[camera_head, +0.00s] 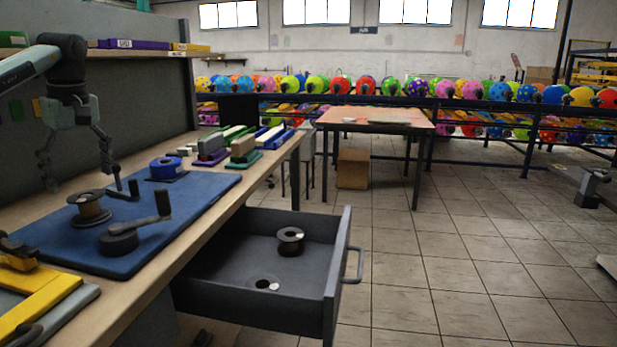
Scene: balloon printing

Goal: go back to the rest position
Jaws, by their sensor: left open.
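My left gripper (82,168) hangs over the far left part of the blue mat (185,215) on the workbench. Its fingers are spread and nothing is between them. A dark spool (89,207) stands on the mat just below and in front of it.
A black crank tool (130,232) and a blue tape roll (166,168) are on the mat. The drawer (262,317) is open, with a spool (290,241) inside. A table (375,121), a cardboard box (353,168) and racks of balloons stand behind.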

